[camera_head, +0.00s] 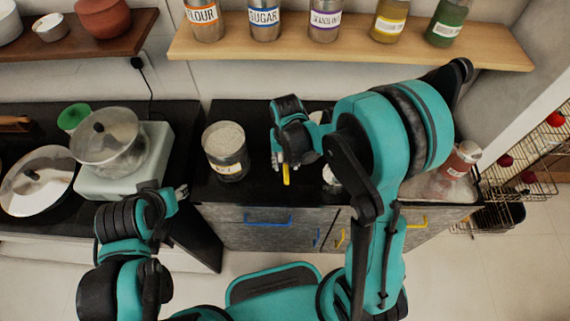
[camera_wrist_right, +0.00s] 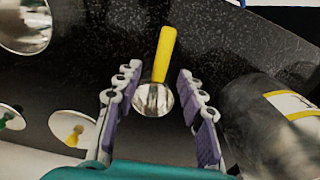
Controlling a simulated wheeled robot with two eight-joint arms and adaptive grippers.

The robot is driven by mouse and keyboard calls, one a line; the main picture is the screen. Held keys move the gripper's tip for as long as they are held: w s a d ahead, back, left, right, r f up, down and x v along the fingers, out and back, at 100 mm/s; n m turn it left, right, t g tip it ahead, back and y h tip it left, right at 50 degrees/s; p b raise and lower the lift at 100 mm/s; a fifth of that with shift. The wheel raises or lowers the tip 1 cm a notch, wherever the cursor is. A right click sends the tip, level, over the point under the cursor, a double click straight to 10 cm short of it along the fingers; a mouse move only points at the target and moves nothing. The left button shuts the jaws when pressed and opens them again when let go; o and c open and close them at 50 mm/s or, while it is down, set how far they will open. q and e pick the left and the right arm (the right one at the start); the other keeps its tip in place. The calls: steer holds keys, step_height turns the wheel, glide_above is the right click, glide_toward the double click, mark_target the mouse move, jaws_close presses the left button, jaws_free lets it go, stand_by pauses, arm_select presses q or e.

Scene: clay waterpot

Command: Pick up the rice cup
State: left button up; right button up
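The rice cup appears to be a small metal cup (camera_wrist_right: 152,99) with a yellow handle (camera_wrist_right: 165,52); only the handle (camera_head: 286,175) shows clearly in the head view. In the right wrist view it lies on the dark counter between the spread fingers of my right gripper (camera_wrist_right: 158,84), with visible gaps on both sides. The right gripper (camera_head: 288,163) is open, pointing down over the counter. My left gripper (camera_head: 181,192) is at the left, in front of the counters and away from the cup; its fingers are too small to read.
A filled jar with a yellow-edged label (camera_head: 226,152) stands close beside the right gripper; it also shows in the wrist view (camera_wrist_right: 262,125). A shelf of jars (camera_head: 350,48) is behind.

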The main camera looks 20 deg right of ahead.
mark_target(286, 167)
steer(key=f, duration=0.1)
steer(key=f+b, duration=0.1)
steer(key=f, duration=0.2)
steer(key=shift+w+f+b, duration=0.25)
steer(key=shift+f+b, duration=0.05)
steer(key=shift+b, duration=0.1)
steer(key=shift+r, duration=0.1)
jaws_close()
steer(key=shift+r, duration=0.15)
steer(key=r+p, duration=0.1)
steer(key=r, duration=0.1)
steer(key=r+p, duration=0.1)
steer(key=r, duration=0.1)
steer(key=shift+d+r, duration=0.2)
steer(key=shift+r, duration=0.1)
steer(key=s+d+r+p, duration=0.2)
steer(key=d+r, duration=0.4)
steer(key=d, duration=0.5)
steer(key=shift+s+p, duration=0.2)
steer(key=shift+p, duration=0.4)
